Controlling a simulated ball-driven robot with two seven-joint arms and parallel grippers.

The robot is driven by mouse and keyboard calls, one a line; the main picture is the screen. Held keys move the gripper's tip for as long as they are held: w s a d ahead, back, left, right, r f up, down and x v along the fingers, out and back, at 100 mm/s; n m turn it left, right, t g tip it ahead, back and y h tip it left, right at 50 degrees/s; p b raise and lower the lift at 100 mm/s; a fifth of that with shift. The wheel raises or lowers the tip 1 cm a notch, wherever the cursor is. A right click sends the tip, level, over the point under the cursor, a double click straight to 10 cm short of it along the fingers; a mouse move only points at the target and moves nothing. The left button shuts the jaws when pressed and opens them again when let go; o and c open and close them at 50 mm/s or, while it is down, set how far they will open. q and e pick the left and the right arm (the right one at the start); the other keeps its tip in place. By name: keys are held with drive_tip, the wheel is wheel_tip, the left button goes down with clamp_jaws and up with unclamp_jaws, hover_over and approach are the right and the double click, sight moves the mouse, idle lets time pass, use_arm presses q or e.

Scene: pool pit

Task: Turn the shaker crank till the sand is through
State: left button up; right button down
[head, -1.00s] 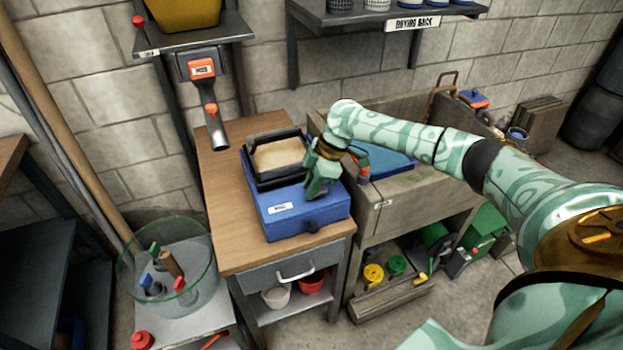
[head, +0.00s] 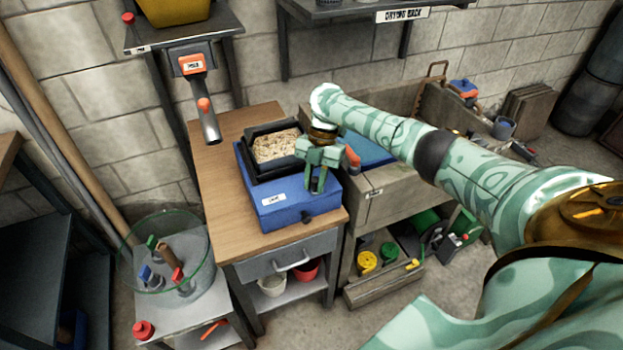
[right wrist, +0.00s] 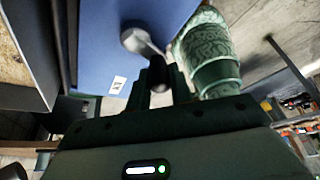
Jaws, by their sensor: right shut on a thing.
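The shaker is a blue box (head: 290,212) on a wooden-topped bench, with a black tray (head: 252,176) on top. Pale, grainy sand (head: 275,146) with a speckled, lumpy surface lies in the tray. The crank (right wrist: 140,42) shows in the right wrist view as a grey arm on the blue box, with a dark handle (right wrist: 157,75). My right gripper (head: 317,187) is at the box's right side, shut on the crank handle. In the head view the gripper hides most of the crank. The inside of the blue box is hidden. My left gripper is not in view.
A stone sink (head: 385,180) stands right of the bench (head: 222,190). A glass bowl (head: 130,250) with several coloured-handled tools stands at the lower left. A grey tool (head: 205,118) with orange parts hangs behind the bench. The bench's left side is clear.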

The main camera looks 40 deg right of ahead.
drive_tip(key=n, duration=0.2)
drive_tip(key=d+n+g+h, duration=0.1)
drive_tip(key=n, duration=0.1)
drive_tip(key=shift+s+d+n, duration=0.1)
drive_tip(key=shift+s+n, duration=0.1)
drive_tip(key=shift+n, duration=0.1)
drive_tip(key=n, duration=0.1)
drive_tip(key=d+n+g+h, duration=0.1)
drive_tip(key=n, duration=0.1)
drive_tip(key=shift+n+h, duration=0.3)
drive_tip(key=n+h, duration=0.1)
drive_tip(key=n, duration=0.1)
drive_tip(key=d+n, duration=0.1)
drive_tip(key=n, duration=0.1)
drive_tip(key=shift+w+d+h, duration=0.15)
drive_tip(key=shift+d+h, duration=0.05)
drive_tip(key=shift+h, duration=0.2)
drive_tip(key=shift+w+d+n+h, duration=0.2)
drive_tip(key=shift+n+h, duration=0.1)
drive_tip(key=shift+n, duration=0.55)
drive_tip(key=shift+w+d+n+h, duration=0.15)
drive_tip(key=shift+n+h, duration=0.15)
drive_tip(key=shift+n, duration=0.55)
drive_tip(key=c, duration=1.3)
unclamp_jaws()
drive_tip(key=shift+o, duration=0.2)
